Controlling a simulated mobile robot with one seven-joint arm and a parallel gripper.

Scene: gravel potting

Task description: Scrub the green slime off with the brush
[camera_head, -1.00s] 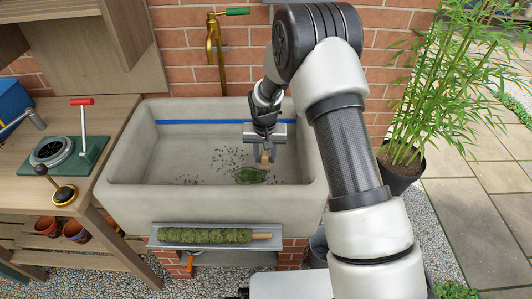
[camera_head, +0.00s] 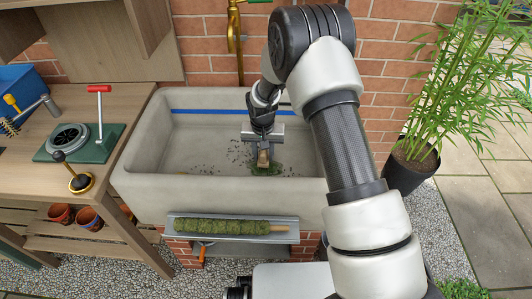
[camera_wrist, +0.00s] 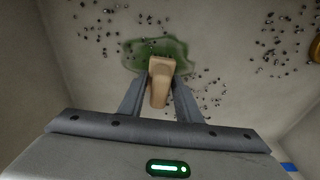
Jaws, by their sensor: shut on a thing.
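My gripper (camera_head: 262,143) is inside the stone sink (camera_head: 145,185), pointing down, and shut on the wooden brush (camera_head: 263,159). The wrist view shows the brush's pale wooden body (camera_wrist: 160,80) between my two fingers (camera_wrist: 158,100). The green slime (camera_head: 268,169) is a dark patch on the sink floor. In the wrist view the slime (camera_wrist: 140,50) spreads around and beyond the brush's far end. The brush end overlaps the slime in the picture; its bristles are hidden, so contact is not certain.
Dark gravel bits (camera_wrist: 278,55) lie scattered over the sink floor. A mossy pole (camera_head: 220,227) lies on a grey shelf at the sink's front. A wooden bench (camera_head: 115,105) with tools stands left, and a potted bamboo (camera_head: 411,165) stands right. The sink walls bound my gripper.

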